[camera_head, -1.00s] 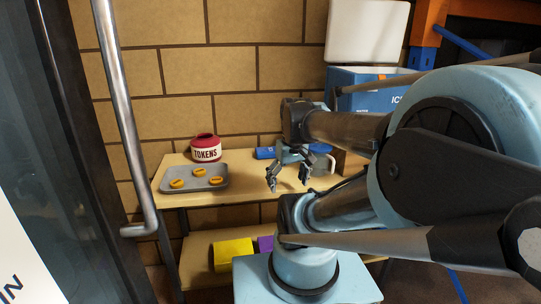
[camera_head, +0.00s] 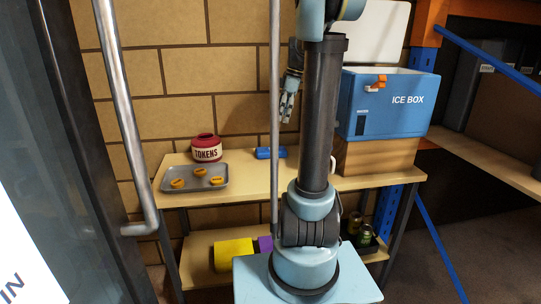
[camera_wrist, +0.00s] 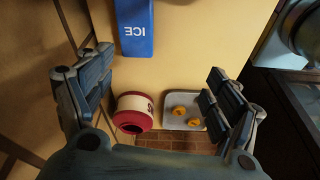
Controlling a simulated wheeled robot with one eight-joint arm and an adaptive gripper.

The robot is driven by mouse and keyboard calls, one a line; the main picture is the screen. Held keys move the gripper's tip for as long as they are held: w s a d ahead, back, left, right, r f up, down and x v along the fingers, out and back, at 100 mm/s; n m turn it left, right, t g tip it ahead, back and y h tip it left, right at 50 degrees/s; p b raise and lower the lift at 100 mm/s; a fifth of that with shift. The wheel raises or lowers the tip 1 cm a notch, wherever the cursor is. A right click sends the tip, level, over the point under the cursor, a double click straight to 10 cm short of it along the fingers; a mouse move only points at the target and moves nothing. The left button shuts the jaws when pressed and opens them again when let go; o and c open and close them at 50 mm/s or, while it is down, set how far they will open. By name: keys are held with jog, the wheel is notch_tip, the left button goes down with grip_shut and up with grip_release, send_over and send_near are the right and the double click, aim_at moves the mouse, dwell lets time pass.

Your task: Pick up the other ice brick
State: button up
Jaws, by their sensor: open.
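A blue ice brick (camera_head: 271,153) lies flat on the upper tabletop, right of the token jar and near the wall. The wrist view shows it at the top, a blue brick (camera_wrist: 135,28) marked ICE, partly cut off by the frame edge. My gripper (camera_head: 288,105) hangs in the air above the table, higher than the brick and slightly to its right. Its fingers are spread wide and empty in the wrist view (camera_wrist: 160,65). The blue ice box (camera_head: 400,118) stands open on a wooden block to the right. Its inside is mostly hidden.
A red token jar (camera_head: 206,149) and a grey tray (camera_head: 215,186) with orange tokens stand on the left of the tabletop (camera_head: 240,193). A pale handle (camera_head: 333,165) shows partly behind my arm. Yellow block (camera_head: 232,253) and cans (camera_head: 364,235) are on the lower shelf.

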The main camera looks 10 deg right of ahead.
jog(key=n, duration=0.2)
send_near(271, 149)
jog(key=x, duration=0.3)
jog(key=shift+s+a+f, duration=0.1)
jog(key=shift+s+f, duration=0.15)
jog(key=shift+s, duration=0.1)
jog(key=shift+w+x, duration=0.15)
jog(key=shift+x, duration=1.15)
jog(key=shift+w+x, duration=0.15)
jog(key=shift+x, duration=1.15)
jog(key=c, duration=1.4)
